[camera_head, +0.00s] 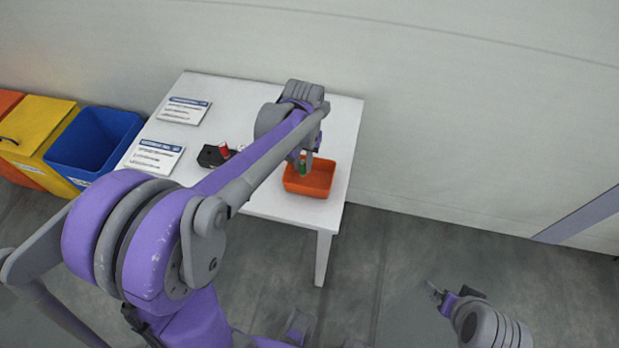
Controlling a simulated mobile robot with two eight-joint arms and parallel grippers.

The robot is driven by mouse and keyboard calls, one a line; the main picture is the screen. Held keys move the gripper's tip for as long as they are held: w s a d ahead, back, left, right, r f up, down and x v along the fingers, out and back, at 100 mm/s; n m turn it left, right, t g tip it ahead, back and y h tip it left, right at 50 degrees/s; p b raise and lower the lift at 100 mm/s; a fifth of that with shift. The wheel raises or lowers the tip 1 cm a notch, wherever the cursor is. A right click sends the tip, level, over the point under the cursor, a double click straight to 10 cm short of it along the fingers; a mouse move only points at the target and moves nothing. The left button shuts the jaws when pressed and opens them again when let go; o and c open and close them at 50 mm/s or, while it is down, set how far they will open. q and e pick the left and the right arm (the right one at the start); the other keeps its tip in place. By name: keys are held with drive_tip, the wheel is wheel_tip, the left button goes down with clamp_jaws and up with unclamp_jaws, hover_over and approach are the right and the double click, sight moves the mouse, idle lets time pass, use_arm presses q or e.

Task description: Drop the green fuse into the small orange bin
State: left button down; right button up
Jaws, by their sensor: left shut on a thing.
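The green fuse (302,168) is small and sits between the fingertips of my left gripper (303,165). My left gripper is shut on it and points down over the small orange bin (318,183). The bin stands on the white table near its right front corner. The fuse appears above or just inside the bin's opening; its exact height is hard to tell. My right gripper (440,293) is at the lower right, over the floor, away from the table; its fingers are too small to judge.
The white table (335,112) also holds a dark block (209,156) with a red part (224,151) and two printed cards (183,110). A blue bin (92,147) and a yellow bin (33,130) stand left of the table. The floor at right is clear.

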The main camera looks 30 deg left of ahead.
use_arm(q)
drive_tip(key=c, duration=0.7)
unclamp_jaws()
drive_tip(key=shift+o, duration=0.2)
wheel_tip(320, 180, up, 11)
drive_tip(key=shift+d+p, duration=0.15)
drive_tip(key=shift+p, duration=0.25)
drive_tip(key=shift+f, duration=0.1)
drive_tip(key=s+d+f+m+t, duration=0.1)
drive_tip(key=s+d+f+t, duration=0.1)
drive_tip(key=s, duration=0.5)
drive_tip(key=s+d+f+m+t+p, duration=0.1)
drive_tip(key=s+d+f+t, duration=0.2)
drive_tip(key=s, duration=0.5)
wheel_tip(320, 180, down, 2)
drive_tip(key=shift+s+d+f+m, duration=0.1)
drive_tip(key=shift+s+d+m, duration=0.2)
drive_tip(key=shift+d, duration=0.45)
